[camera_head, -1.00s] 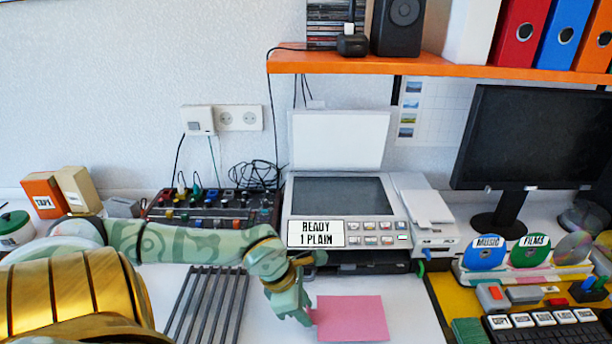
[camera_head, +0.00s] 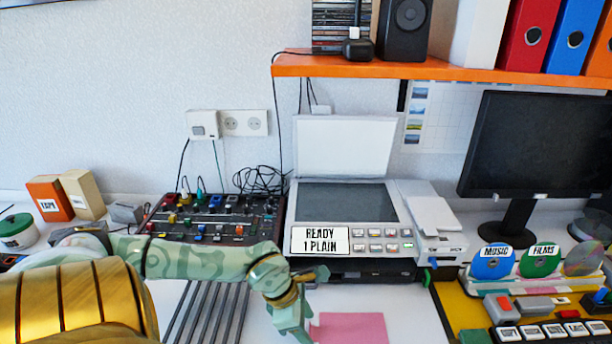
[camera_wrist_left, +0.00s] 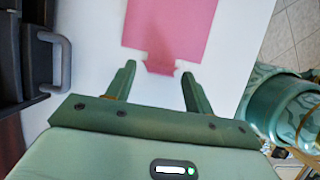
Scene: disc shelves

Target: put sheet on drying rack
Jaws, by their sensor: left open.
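The pink sheet (camera_head: 350,328) lies flat on the white table in front of the printer, cut by the bottom edge of the head view. In the left wrist view the sheet (camera_wrist_left: 172,28) has a small tab at its near edge. My left gripper (camera_wrist_left: 158,72) is open, its two fingertips on either side of that tab; I cannot tell whether they touch it. In the head view my left gripper (camera_head: 304,332) is at the sheet's left edge. The grey slatted drying rack (camera_head: 208,312) is left of it, partly behind my arm. My right gripper is out of view.
A printer-scanner (camera_head: 345,205) with a raised lid and a "READY 1 PLAIN" label stands behind the sheet. A mixer (camera_head: 215,215) is behind my left arm. Disc stands and a keyboard (camera_head: 550,333) are at the right. An orange shelf (camera_head: 430,70) hangs above.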

